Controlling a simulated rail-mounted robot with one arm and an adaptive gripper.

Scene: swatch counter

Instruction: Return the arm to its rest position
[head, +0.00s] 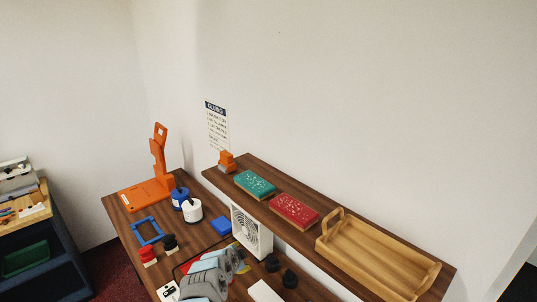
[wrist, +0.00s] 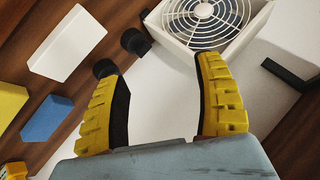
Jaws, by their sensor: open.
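My gripper (wrist: 160,95) shows in the wrist view with its two yellow, black-lined fingers spread apart and nothing between them. Beyond the fingers is a pale white surface, with a white-framed fan (wrist: 205,20) above them. In the head view my grey and blue arm is low over the wooden counter (head: 125,215), in front of the white fan (head: 252,232). The fingertips are mostly hidden there behind my arm.
A shelf (head: 215,178) above the counter holds a teal block (head: 255,184), a red block (head: 294,210) and a wooden tray (head: 380,254).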

